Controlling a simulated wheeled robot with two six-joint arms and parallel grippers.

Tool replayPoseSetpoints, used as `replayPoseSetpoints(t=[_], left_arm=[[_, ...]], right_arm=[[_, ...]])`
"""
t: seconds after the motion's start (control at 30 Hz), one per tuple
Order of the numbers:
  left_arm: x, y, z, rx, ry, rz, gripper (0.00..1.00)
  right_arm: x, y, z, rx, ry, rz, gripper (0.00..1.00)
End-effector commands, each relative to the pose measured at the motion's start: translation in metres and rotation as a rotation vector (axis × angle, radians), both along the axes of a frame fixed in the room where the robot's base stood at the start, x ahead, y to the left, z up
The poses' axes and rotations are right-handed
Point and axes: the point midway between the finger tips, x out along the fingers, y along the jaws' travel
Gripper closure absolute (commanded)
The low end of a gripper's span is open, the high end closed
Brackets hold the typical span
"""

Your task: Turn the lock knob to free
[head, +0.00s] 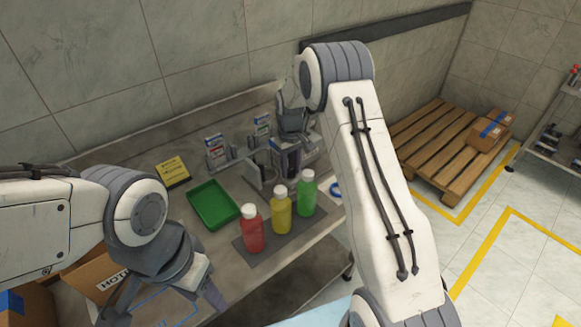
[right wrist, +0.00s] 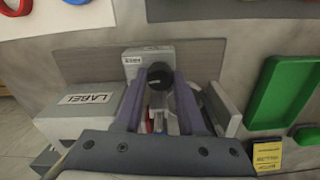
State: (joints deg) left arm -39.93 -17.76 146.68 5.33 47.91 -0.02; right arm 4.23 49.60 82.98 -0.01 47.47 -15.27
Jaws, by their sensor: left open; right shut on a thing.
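The lock knob (right wrist: 160,75) is a round black knob in the right wrist view, in front of a small light grey box with a printed label. My right gripper (right wrist: 159,82) has its two purple-grey fingers on either side of the knob and is shut on it. In the head view my right gripper (head: 289,158) reaches down at the feeder on the bench, and the knob is hidden there. The knob's setting cannot be read. My left gripper (head: 162,303) is open and empty at the lower left, away from the feeder.
A green tray (head: 213,222) lies left of the feeder. A red bottle (head: 252,234), a yellow bottle (head: 281,214) and a green bottle (head: 307,197) stand on a dark mat in front. A yellow sign (head: 173,172) stands behind the tray. A box marked LABEL (right wrist: 80,112) is beside my right gripper.

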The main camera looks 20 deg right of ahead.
Motion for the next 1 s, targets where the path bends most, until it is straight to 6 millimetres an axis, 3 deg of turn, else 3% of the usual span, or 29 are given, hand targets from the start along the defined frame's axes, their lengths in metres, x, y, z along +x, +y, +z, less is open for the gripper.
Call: replayPoseSetpoints(t=[0.5,1.0], left_arm=[[0.0,0.0,0.0061,0.0,0.0,0.0,0.5],[0.0,0.0,0.0074,0.0,0.0,0.0,0.5]], right_arm=[[0.0004,0.0009,0.0011,0.001,-0.002,-0.447,1.0],[0.0008,0.001,0.001,0.001,-0.003,-0.636,1.0]])
